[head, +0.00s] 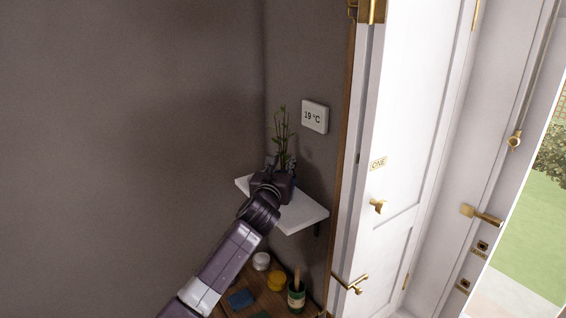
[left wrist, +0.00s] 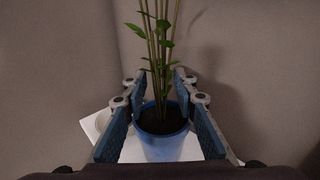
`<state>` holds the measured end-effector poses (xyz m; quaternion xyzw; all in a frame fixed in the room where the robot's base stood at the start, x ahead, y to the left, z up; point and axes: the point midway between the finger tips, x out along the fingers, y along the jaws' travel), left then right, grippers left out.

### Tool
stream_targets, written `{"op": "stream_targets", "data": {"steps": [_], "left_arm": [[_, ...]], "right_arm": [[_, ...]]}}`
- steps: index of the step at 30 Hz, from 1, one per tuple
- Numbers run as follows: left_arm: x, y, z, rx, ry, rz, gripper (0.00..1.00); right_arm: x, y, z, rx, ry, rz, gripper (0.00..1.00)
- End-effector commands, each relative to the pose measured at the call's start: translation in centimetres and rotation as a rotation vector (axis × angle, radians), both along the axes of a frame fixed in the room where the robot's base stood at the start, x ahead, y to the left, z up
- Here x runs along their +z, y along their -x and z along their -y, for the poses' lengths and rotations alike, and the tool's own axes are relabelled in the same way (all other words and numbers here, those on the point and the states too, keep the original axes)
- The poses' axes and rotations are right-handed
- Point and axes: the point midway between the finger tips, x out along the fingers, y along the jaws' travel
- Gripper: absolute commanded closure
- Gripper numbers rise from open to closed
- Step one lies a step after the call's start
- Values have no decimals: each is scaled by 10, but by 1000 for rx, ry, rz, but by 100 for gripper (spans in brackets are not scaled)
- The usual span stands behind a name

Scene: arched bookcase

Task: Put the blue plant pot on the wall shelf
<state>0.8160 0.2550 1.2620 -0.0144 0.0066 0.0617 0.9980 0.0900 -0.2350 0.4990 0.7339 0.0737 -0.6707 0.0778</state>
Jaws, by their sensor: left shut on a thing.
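The blue plant pot (left wrist: 162,144) holds dark soil and tall green stems (head: 282,135). My left gripper (head: 282,174) is shut on the pot, with one finger on each side of it in the left wrist view. The white wall shelf (head: 303,213) is right below the gripper and pot, and its surface also shows behind the pot in the left wrist view (left wrist: 98,127). The pot is upright. My gripper mostly hides it in the head view, so I cannot tell whether its base touches the shelf. My right gripper is not in view.
A thermostat (head: 315,116) hangs on the wall above the shelf. Below is a wooden surface (head: 262,300) with a white jar (head: 261,261), a yellow jar (head: 277,281), a green pot (head: 296,296) and a blue item (head: 240,299). A white door (head: 400,130) stands to the right.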

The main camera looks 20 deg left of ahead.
Motion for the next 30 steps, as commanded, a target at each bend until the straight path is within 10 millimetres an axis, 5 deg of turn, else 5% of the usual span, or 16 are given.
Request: {"op": "stream_targets", "data": {"steps": [4, 5, 9, 20, 30], "left_arm": [[0, 0, 0, -1, -1, 2, 100], [-3, 0, 0, 0, -1, -2, 73], [-2, 0, 0, 0, -1, -2, 57], [0, 1, 0, 0, 0, -1, 56], [-1, 41, 5, -1, -1, 2, 56]], "right_arm": [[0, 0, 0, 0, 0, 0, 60], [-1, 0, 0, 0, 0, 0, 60], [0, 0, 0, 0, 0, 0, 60], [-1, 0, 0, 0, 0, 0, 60], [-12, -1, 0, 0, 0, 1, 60]]}}
